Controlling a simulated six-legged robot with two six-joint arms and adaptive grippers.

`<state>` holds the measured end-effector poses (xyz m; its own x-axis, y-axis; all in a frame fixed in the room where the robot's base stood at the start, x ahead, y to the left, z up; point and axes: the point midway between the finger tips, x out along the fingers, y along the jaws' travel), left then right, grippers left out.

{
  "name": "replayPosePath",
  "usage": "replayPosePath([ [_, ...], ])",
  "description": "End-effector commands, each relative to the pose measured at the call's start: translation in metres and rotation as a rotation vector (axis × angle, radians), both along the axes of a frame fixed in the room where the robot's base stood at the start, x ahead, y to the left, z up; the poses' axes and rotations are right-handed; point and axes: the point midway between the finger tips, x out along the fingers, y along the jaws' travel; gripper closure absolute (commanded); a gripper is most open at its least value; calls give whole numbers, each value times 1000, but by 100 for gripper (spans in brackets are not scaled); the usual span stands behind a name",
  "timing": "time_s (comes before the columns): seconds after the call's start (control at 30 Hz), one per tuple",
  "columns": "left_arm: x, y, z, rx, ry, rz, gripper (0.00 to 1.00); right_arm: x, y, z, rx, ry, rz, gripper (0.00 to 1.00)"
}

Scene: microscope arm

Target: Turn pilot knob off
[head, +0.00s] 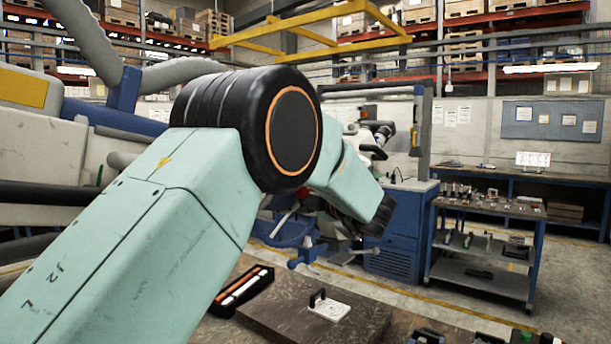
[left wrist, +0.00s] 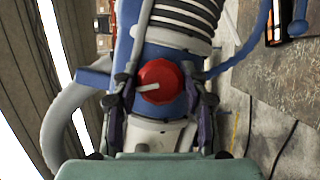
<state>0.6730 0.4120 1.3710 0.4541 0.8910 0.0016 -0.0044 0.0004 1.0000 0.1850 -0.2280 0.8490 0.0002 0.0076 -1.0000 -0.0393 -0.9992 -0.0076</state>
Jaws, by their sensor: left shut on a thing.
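The pilot knob (left wrist: 158,81) is red and round, with a white pointer line running roughly sideways, its left end slightly lower. It sits on a blue and white body with a ribbed hose above it in the left wrist view. My left gripper (left wrist: 160,92) has one dark finger on each side of the knob and is shut on it. The exact finger contact is hard to make out. My right gripper is in neither view.
A grey hose (left wrist: 62,70) curves past on the left in the wrist view. In the head view, a brown table (head: 270,315) in front holds a black tray (head: 225,307) and a white plate with a handle (head: 330,310). A blue cart (head: 470,275) stands to the right.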

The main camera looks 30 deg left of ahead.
Motion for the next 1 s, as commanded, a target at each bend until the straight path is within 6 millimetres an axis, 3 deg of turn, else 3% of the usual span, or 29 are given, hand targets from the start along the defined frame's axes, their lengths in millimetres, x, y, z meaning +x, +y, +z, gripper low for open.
replayPosePath([
  [0.03, 0, 1, 5, 2, 26, 2, 87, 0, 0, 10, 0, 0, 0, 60],
  [0.3, 0, 0, 3, 10, 128, 2, 87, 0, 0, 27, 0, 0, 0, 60],
  [0.93, 0, 0, 1, 15, 165, 2, 87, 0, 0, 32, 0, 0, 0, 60],
  [0.97, 0, 0, 1, 15, 165, 2, 55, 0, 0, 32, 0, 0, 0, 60],
  [1.0, 0, 0, 1, 15, 165, 2, 52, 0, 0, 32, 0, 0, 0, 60],
])
